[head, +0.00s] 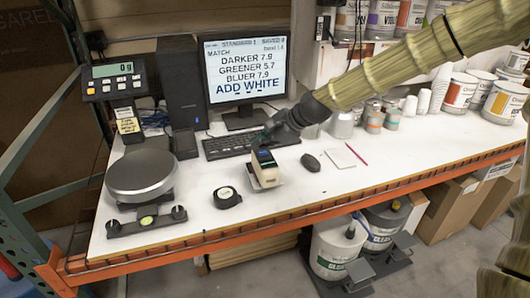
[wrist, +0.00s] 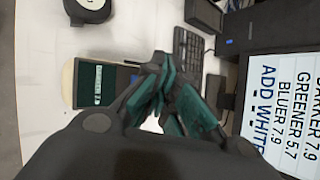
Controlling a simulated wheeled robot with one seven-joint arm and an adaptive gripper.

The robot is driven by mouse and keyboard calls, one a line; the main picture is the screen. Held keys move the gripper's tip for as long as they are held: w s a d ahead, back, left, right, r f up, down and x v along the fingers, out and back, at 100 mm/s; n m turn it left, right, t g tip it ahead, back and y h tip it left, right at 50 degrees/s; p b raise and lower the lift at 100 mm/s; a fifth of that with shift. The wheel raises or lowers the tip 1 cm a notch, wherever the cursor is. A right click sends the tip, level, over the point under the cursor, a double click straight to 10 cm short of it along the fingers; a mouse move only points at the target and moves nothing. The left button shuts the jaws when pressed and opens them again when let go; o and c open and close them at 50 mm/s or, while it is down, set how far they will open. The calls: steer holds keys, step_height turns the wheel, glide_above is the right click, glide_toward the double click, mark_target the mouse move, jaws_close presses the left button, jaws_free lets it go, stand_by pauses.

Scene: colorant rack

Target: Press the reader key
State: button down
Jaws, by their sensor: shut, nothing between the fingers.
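The reader (head: 264,172) is a small cream handheld device with a dark top and a lit screen. It sits on the white bench in front of the keyboard. In the wrist view the reader (wrist: 69,84) is at the left, with its screen facing up and showing small text. My gripper (head: 268,135) is shut and empty, just above and behind the reader in the head view. In the wrist view my gripper (wrist: 160,82) has its teal-padded fingers together beside the reader, with a finger near its dark end. I cannot make out the key; the gripper may hide it.
A monitor (head: 246,68) reads "MATCH", "DARKER 7.9" and "ADD WHITE". The keyboard (head: 222,147) lies behind the reader. A tape measure (head: 227,197) is to the left, a mouse (head: 310,162) to the right. A scale (head: 140,174) stands at far left.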

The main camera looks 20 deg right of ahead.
mark_target(262, 154)
steer(key=shift+f, duration=0.15)
steer(key=shift+f, duration=0.25)
steer(key=shift+f, duration=0.35)
stand_by(0.8)
steer(key=shift+r, duration=0.1)
steer(key=shift+r+p, duration=0.65)
steer(key=shift+r, duration=0.05)
steer(key=shift+r+p, duration=2.1)
steer(key=shift+r, duration=0.45)
